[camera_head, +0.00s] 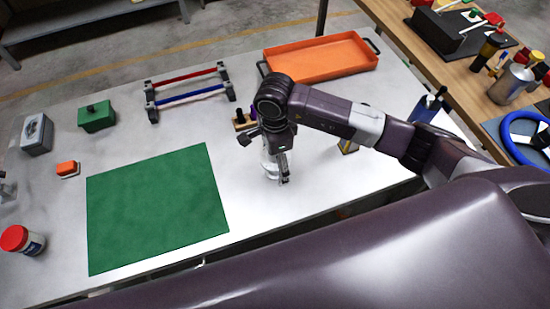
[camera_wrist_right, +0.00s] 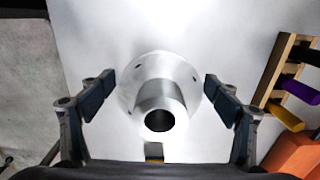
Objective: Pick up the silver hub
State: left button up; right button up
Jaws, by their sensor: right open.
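The silver hub (camera_wrist_right: 160,92) is a round flange with small holes and a hollow tube pointing up toward the camera. It stands on the white table in the right wrist view, between my open fingers, with a gap on both sides. In the head view the hub (camera_head: 269,168) is mostly hidden behind my right gripper. My right gripper (camera_head: 272,160) is over it, pointing down; its two fingers (camera_wrist_right: 160,88) show spread apart and empty in the wrist view. My left gripper is not in view.
A wooden holder (camera_wrist_right: 282,75) with coloured handles is close to the right finger in the wrist view. An orange tray (camera_head: 322,60) is behind, a green mat (camera_head: 157,208) to the left. Red and blue bars (camera_head: 188,84) lie at the back. The table front edge is near.

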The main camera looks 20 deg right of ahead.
jog(key=c, duration=1.8)
jog(key=shift+w+r, duration=0.1)
jog(key=shift+c, duration=0.3)
